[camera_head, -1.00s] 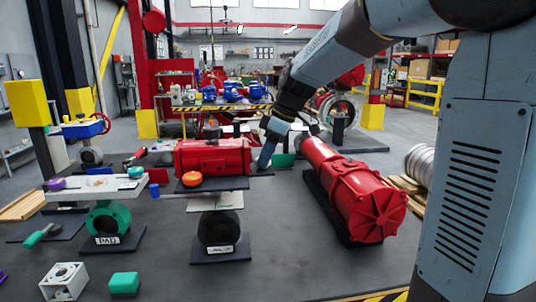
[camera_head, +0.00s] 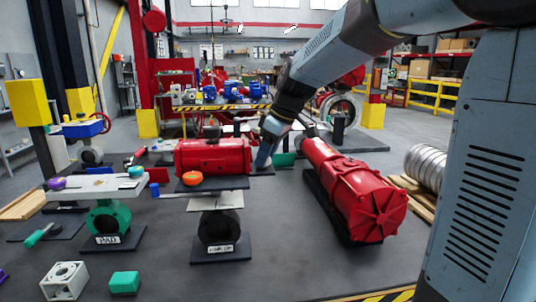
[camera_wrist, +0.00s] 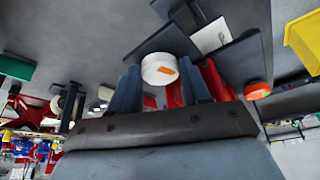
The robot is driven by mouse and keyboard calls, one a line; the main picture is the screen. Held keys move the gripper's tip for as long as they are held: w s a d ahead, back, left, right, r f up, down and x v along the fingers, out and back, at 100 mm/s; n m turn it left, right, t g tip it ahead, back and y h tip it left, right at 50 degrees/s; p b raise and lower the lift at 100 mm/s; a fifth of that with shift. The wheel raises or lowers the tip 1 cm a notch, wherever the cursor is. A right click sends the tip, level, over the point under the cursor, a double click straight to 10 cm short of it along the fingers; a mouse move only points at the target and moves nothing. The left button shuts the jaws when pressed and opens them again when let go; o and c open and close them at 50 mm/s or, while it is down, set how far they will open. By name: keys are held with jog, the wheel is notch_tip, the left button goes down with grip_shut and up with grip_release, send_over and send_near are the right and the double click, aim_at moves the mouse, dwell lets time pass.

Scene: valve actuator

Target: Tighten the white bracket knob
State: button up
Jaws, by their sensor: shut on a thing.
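The white knob (camera_wrist: 162,68), with an orange mark on its face, sits between the two blue fingers of my gripper (camera_wrist: 161,76) in the wrist view. My gripper is shut on it. In the head view my gripper (camera_head: 265,154) points down just right of the red actuator (camera_head: 213,157), and the knob is hidden there. The bracket (camera_wrist: 212,35) shows only in part in the wrist view, as pale and dark plates beyond the knob.
An orange knob (camera_head: 192,178) sits in front of the red actuator. A large red cylinder actuator (camera_head: 350,190) lies close on the right. A green valve (camera_head: 108,218) stands at the left. The dark floor (camera_head: 300,265) in front is clear.

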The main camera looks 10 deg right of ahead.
jog(key=o, duration=1.1)
jog(key=shift+c, duration=0.2)
jog(key=shift+r, duration=0.1)
jog(key=shift+r, duration=0.3)
jog(key=v, duration=0.7)
jog(key=shift+d, duration=0.2)
jog(key=shift+r, duration=0.1)
